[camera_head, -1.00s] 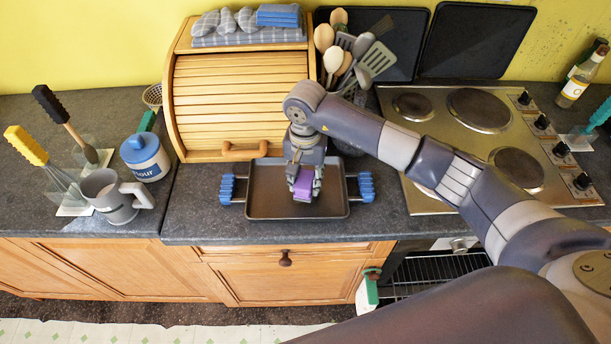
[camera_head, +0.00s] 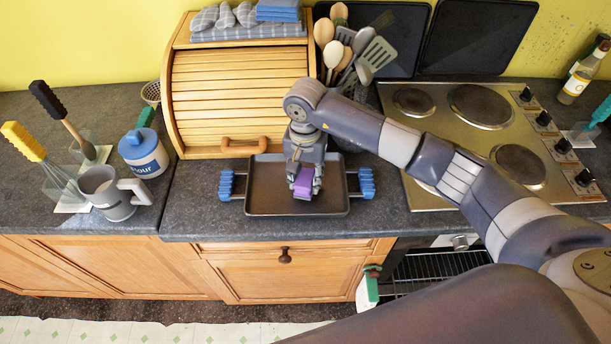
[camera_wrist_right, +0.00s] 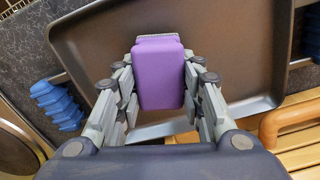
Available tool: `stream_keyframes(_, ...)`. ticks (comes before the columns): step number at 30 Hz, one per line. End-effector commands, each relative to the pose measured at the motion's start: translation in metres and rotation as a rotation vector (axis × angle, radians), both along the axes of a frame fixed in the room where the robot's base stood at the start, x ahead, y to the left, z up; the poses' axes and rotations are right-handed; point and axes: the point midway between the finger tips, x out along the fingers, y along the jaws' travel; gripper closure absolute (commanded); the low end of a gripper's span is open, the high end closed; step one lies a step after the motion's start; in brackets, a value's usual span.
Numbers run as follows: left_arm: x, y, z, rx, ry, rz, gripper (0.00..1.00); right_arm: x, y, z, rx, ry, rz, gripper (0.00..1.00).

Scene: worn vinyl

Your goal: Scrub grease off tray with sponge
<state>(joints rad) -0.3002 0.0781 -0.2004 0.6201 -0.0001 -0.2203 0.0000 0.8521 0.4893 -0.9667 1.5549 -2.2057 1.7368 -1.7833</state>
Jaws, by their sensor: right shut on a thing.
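A dark rectangular tray (camera_head: 262,203) with blue grips on its left and right handles lies on the counter below the bread bin. Its bare surface also shows in the right wrist view (camera_wrist_right: 235,50). My right gripper (camera_head: 305,190) points down over the right half of the tray. It is shut on a purple sponge (camera_head: 302,186), with a finger on each side in the right wrist view (camera_wrist_right: 160,75). The sponge has a grey face toward the tray; whether it touches the tray is hard to tell. No clear grease shows. My left gripper is out of view.
A wooden bread bin (camera_head: 240,95) stands close behind the tray. A utensil holder with spoons and spatulas (camera_head: 350,60) and a hob (camera_head: 490,130) are to the right. A flour jar (camera_head: 144,155) and a grey mug (camera_head: 110,195) stand left.

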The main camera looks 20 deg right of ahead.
Motion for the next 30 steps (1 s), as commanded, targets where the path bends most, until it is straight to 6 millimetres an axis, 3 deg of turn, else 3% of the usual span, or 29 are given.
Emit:
stream_keyframes(22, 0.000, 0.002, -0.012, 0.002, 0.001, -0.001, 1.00, -0.001, 0.000, -0.012, 0.000, 0.000, 0.001, 0.83)
stream_keyframes(30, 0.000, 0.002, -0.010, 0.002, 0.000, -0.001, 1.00, -0.021, 0.006, -0.010, 0.000, 0.000, 0.002, 0.83)
